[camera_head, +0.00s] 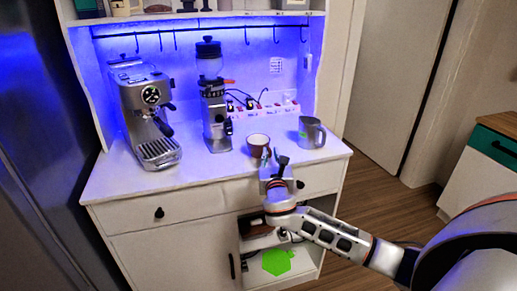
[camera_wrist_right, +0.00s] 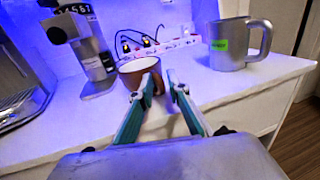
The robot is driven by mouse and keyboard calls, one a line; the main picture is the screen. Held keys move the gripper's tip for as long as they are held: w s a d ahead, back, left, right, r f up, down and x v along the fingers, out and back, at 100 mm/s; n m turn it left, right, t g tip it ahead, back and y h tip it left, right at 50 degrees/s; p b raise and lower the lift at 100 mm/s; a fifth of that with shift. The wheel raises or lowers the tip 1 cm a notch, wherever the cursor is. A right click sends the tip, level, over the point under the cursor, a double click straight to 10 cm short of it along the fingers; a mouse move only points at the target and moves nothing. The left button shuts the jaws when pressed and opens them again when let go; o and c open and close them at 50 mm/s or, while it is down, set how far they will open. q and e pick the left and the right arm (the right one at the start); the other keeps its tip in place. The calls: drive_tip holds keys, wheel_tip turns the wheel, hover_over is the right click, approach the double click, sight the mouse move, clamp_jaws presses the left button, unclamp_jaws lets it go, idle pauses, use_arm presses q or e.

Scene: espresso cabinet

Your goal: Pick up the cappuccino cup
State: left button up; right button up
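The cappuccino cup (camera_head: 258,142) is brown with a pale inside and stands upright on the white cabinet top. It also shows in the right wrist view (camera_wrist_right: 129,77), where one finger covers part of its right side. My right gripper (camera_head: 273,156) is just in front of the cup and slightly to its right. In the wrist view its two fingers (camera_wrist_right: 161,85) are apart and the cup is not clamped between them. I cannot tell whether the near finger touches the cup. The cup's handle is not clearly visible. My left gripper is not in view.
A metal milk jug (camera_head: 311,132) with a green label stands right of the cup. A coffee grinder (camera_head: 217,115) and an espresso machine (camera_head: 146,110) stand to the left. A power strip (camera_head: 265,110) with cables runs behind. The counter front (camera_head: 190,186) is clear.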

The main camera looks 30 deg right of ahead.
drive_tip(key=shift+w+d, duration=0.1)
clamp_jaws()
drive_tip(key=shift+r, duration=0.1)
